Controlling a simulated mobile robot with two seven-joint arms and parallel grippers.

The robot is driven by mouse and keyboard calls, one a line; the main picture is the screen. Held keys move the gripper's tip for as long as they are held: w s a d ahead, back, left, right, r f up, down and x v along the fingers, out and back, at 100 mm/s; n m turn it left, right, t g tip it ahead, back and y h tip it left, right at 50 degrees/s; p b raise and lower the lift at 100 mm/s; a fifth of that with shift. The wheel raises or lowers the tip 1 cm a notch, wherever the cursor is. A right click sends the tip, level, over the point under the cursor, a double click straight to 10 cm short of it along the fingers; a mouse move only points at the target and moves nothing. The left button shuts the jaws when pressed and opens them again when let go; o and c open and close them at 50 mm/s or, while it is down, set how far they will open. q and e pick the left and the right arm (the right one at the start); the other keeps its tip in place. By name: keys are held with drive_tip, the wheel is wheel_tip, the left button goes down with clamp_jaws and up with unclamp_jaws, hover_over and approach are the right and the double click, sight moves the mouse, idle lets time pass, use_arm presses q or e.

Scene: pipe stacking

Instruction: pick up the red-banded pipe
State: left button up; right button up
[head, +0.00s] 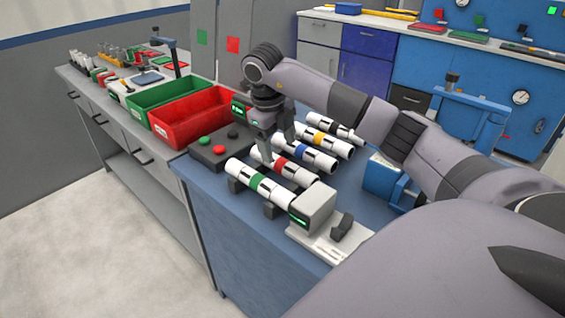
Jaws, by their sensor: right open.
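The red-banded pipe (298,172) is white with a red band and dark bands. It lies on the blue bench between the green-banded pipe (258,182) and the blue-banded pipe (318,158). My right gripper (275,148) points down over the far left part of the red-banded pipe, with its jaws open. Its fingers hide some of that end, and I cannot tell whether they touch the pipe. My left gripper is not in view.
A yellow-banded pipe (338,148) and another pipe (350,131) lie farther right. A grey device (314,207) stands at the green pipe's near end. A button box (221,150), red bin (190,118) and green bin (165,100) are at left.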

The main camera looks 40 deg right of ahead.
sight(282, 161)
drive_tip(key=f, duration=0.4)
drive_tip(key=d+f, duration=0.1)
drive_tip(key=f, duration=0.1)
drive_tip(key=shift+s+f, duration=0.1)
drive_tip(key=shift+s, duration=0.15)
drive_tip(key=c, duration=1.2)
